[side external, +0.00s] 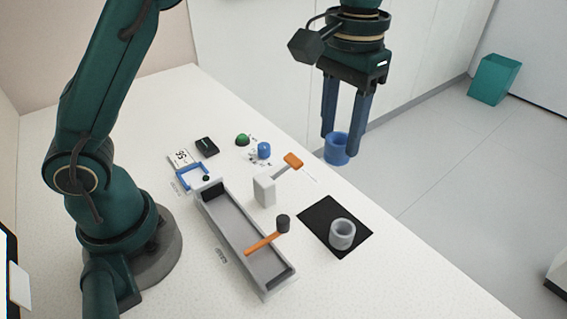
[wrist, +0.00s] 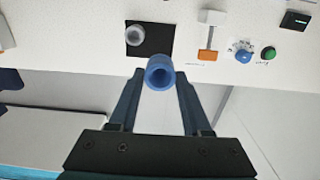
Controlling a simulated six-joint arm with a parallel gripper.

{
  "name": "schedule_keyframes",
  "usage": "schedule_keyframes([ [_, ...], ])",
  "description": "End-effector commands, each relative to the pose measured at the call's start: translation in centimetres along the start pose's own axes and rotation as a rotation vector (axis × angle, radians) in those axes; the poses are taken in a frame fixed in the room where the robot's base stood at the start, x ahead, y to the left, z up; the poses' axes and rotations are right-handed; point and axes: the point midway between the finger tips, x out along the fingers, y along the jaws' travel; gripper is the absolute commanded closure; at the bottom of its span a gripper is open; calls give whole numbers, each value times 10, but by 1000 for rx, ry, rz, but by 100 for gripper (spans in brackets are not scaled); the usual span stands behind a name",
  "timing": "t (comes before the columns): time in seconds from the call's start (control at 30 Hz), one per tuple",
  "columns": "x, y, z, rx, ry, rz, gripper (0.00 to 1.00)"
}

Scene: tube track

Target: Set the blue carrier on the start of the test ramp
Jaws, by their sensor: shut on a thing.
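The blue carrier (side external: 337,150) is a short hollow blue cylinder. My gripper (side external: 341,141) points down and is shut on it, holding it in the air beyond the table's right edge. In the wrist view the carrier (wrist: 160,73) sits between the fingertips of my gripper (wrist: 160,82), its open end facing the camera. The test ramp seems to be the long grey trough (side external: 236,228) on the table, to the left of and below my gripper. An orange-armed gate (side external: 263,243) with a dark knob lies across it. Which end is the start I cannot tell.
A grey ring (side external: 342,232) stands on a black mat (side external: 313,222). A white block (side external: 264,190) with an orange paddle (side external: 293,160) stands right of the trough. A blue knob (side external: 264,150), green button (side external: 242,139), black box (side external: 206,146) and blue bracket (side external: 187,177) are farther back.

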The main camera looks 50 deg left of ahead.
Motion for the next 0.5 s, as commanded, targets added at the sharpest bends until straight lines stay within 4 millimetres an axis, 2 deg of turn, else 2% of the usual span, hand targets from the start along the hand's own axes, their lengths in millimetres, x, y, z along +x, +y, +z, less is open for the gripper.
schedule_keyframes([
  [0.37,-6,20,44,4,1,1,87],
  [0.5,-7,28,72,6,1,1,87],
])
